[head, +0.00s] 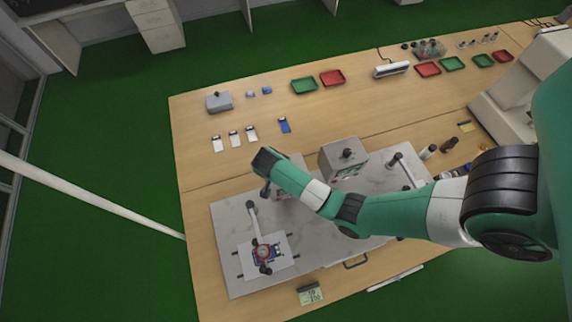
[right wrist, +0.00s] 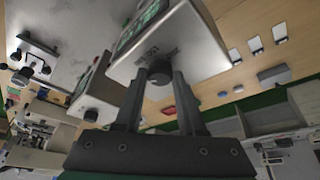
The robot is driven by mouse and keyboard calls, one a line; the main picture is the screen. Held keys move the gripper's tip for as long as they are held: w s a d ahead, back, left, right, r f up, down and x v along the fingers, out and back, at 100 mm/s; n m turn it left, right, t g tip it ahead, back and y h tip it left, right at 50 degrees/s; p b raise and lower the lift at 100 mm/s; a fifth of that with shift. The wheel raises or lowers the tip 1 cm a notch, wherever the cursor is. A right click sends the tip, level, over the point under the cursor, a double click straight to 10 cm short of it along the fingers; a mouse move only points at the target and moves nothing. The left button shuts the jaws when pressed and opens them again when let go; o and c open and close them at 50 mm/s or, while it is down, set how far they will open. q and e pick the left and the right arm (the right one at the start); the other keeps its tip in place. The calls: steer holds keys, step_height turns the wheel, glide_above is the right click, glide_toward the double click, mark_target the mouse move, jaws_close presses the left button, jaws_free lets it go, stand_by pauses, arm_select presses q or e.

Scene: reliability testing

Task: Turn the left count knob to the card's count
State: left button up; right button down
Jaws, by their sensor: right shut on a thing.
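My right arm reaches across the bench in the head view, and its gripper (head: 272,192) is over the left grey counter box, which the arm mostly hides. That box has a green display, cut off at the top. The right counter box (head: 343,156) and its dark knob (head: 347,153) are untouched. A small pale green card (head: 310,294) is at the front edge; its figures are too small to read.
A grey plate (head: 225,240) carries a clamped fixture with a red and blue part (head: 265,252). Red and green trays (head: 304,86) lie at the back.

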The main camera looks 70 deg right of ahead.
steer(key=m+g, duration=0.1)
steer(key=m, duration=0.3)
steer(key=shift+w+d+m+g+y, duration=0.1)
steer(key=shift+w+m+g+y, duration=0.1)
steer(key=shift+m+g+y, duration=0.15)
steer(key=m+g+y, duration=0.1)
steer(key=m, duration=0.1)
steer(key=shift+m, duration=0.35)
steer(key=shift+w+d+m+g+y+b, duration=0.15)
steer(key=shift+m+b, duration=0.1)
steer(key=shift+m, duration=0.3)
steer(key=shift+s+m+g+y+b, duration=0.1)
steer(key=shift+m+b, duration=0.15)
steer(key=shift+m, duration=0.3)
steer(key=shift+m+y+b, duration=0.3)
steer(key=shift+m+b, duration=0.2)
steer(key=shift+m, duration=0.3)
steer(key=c, duration=0.5)
jaws_free()
steer(key=shift+r, duration=0.1)
